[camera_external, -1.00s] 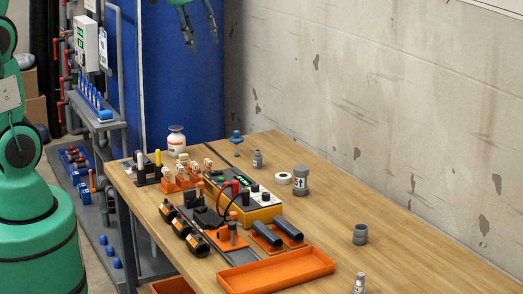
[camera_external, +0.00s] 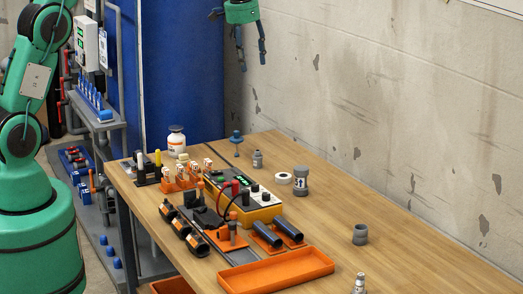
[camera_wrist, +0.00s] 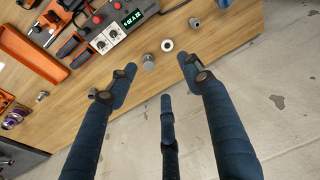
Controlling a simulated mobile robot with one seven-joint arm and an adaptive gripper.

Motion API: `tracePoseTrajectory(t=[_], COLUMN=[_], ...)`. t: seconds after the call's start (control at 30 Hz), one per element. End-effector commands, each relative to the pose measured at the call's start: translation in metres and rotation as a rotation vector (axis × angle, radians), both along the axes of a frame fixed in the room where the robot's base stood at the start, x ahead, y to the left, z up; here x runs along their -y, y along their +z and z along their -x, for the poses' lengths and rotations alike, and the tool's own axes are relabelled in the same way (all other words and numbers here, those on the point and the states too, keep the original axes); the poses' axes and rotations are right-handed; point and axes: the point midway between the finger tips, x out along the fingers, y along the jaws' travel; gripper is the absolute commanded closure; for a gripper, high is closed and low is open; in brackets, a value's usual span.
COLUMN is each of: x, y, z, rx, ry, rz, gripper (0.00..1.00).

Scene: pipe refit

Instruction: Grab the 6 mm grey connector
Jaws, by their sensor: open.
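Several small grey pieces stand on the bench; no size marking is readable, so I cannot tell which one is 6 mm. A small grey connector (camera_external: 258,159) stands near the wall side, and it also shows in the wrist view (camera_wrist: 194,22). A wider grey connector (camera_external: 360,235) stands alone farther right; it shows at the left of the wrist view (camera_wrist: 41,96). My gripper (camera_external: 251,58) is high above the far end of the bench. In the wrist view, my gripper's (camera_wrist: 158,70) fingers are spread and empty, apart from every piece.
A grey labelled cylinder (camera_external: 301,181) and a white ring (camera_external: 283,178) stand between the connectors. A meter box (camera_external: 250,196), orange tray (camera_external: 275,271) and holders crowd the left side. A blue piece (camera_external: 236,137) is at the back. The bench's right part is mostly clear.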

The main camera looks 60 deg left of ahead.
Motion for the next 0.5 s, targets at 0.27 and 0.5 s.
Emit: tracePoseTrajectory(t=[0.27,0.5], x=[-0.042,-0.077], y=[-0.058,-0.114], z=[-0.044,-0.074], rx=[-0.044,-0.081], ry=[0.023,0.040], rz=[0.011,0.021], gripper=[0.50,0.50])
